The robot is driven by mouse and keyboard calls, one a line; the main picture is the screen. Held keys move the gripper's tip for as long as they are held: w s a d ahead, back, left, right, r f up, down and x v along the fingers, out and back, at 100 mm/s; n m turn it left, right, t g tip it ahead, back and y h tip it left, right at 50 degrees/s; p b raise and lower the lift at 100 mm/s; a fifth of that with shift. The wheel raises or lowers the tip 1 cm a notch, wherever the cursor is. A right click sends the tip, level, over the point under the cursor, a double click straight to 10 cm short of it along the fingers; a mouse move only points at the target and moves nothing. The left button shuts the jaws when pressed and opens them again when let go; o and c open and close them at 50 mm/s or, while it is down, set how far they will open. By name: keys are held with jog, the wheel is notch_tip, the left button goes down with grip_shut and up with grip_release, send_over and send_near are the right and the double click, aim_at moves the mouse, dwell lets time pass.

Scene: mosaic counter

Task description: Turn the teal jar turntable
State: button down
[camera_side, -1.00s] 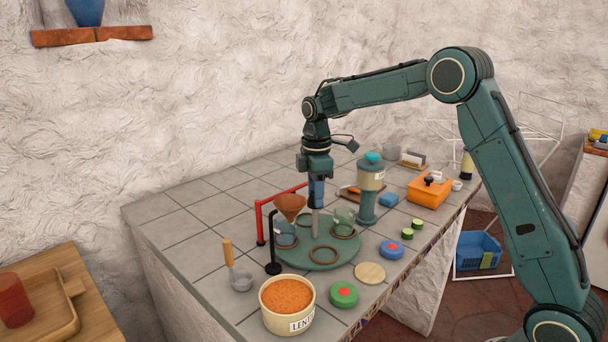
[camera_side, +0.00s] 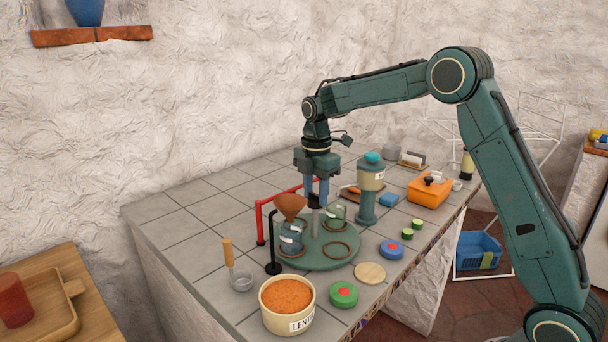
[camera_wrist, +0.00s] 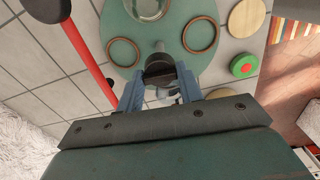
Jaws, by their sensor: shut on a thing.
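The teal turntable (camera_side: 312,265) is a round disc on the tiled counter. It carries glass jars and brown rings; one jar (camera_side: 292,240) sits at its left, under the brown funnel (camera_side: 290,206), and another jar (camera_side: 337,213) at its back right. An empty ring (camera_side: 336,251) lies at the front right. My gripper (camera_side: 316,201) points down over the disc's middle, its blue fingers shut on the dark central knob (camera_wrist: 158,70). In the wrist view the turntable (camera_wrist: 160,42) shows two empty rings and a jar (camera_wrist: 150,10); a jar near the fingers is partly hidden.
A red rail (camera_side: 262,222) and the black funnel stand (camera_side: 272,250) are close on the left. A lentil tub (camera_side: 298,322), a green-lidded item (camera_side: 343,294) and a wooden disc (camera_side: 369,273) lie in front. A teal-topped dispenser (camera_side: 367,195) stands behind right.

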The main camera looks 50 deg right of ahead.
jog(key=shift+r+n, duration=0.1)
jog(key=shift+n, duration=0.4)
jog(key=c, duration=1.2)
grip_release()
notch_tip(320, 180, up, 14)
